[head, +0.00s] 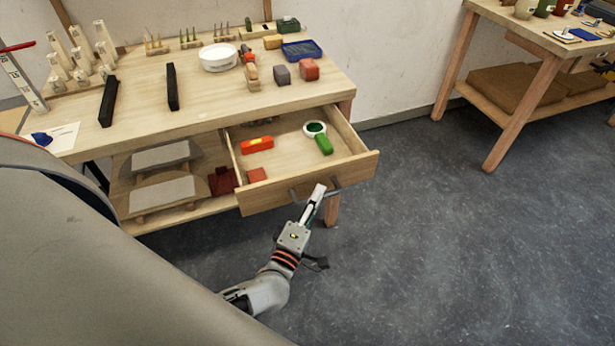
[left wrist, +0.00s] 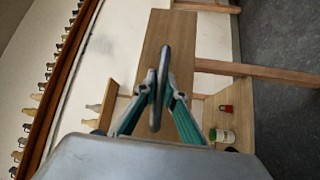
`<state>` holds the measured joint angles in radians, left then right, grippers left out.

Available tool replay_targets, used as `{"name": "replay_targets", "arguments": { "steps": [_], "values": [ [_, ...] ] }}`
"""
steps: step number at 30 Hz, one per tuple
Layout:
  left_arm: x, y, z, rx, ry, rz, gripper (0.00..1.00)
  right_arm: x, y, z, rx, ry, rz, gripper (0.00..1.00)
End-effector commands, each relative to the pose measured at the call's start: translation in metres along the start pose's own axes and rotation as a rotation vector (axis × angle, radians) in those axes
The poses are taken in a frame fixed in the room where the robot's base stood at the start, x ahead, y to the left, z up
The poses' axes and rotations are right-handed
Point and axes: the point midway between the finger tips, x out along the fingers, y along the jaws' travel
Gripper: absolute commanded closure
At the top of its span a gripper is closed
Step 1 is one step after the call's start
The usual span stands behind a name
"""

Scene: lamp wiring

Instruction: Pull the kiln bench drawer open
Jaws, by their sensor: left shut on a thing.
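The kiln bench drawer (head: 236,176) is a light wooden drawer pulled out from under the bench top (head: 150,115). It stands well open, with its inside showing. A dark bar handle (head: 334,184) is on its front. My left gripper (head: 318,190) is at the handle, its fingers shut on it. In the left wrist view the handle (left wrist: 163,65) runs between the two teal-backed fingertips of my left gripper (left wrist: 157,92), and the drawer front (left wrist: 153,45) is behind it. My right gripper is not in view.
The bench top holds a white bowl (head: 218,57), black bars (head: 173,87) and blocks. A second table (head: 540,40) stands at right. The floor between is clear.

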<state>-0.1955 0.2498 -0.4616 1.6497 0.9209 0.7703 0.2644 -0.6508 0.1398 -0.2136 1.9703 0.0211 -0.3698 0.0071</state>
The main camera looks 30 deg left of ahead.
Motion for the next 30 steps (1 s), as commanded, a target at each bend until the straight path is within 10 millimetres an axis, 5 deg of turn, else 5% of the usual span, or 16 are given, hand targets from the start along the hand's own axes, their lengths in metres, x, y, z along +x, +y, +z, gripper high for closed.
{"name": "replay_targets", "arguments": {
  "steps": [9, 22, 25, 30],
  "values": [
    [-0.022, 0.005, 0.022, -0.001, 0.001, -0.001, 1.00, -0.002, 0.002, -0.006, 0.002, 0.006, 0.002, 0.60],
    [-0.024, 0.006, 0.024, 0.000, 0.000, -0.001, 1.00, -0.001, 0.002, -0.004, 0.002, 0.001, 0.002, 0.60],
    [-0.024, 0.006, 0.024, 0.000, 0.000, -0.001, 0.72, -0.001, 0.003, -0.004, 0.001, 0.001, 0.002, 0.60],
    [-0.024, 0.006, 0.024, 0.000, 0.000, 0.000, 0.72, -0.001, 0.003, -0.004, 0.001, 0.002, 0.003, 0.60]
  ]
}}
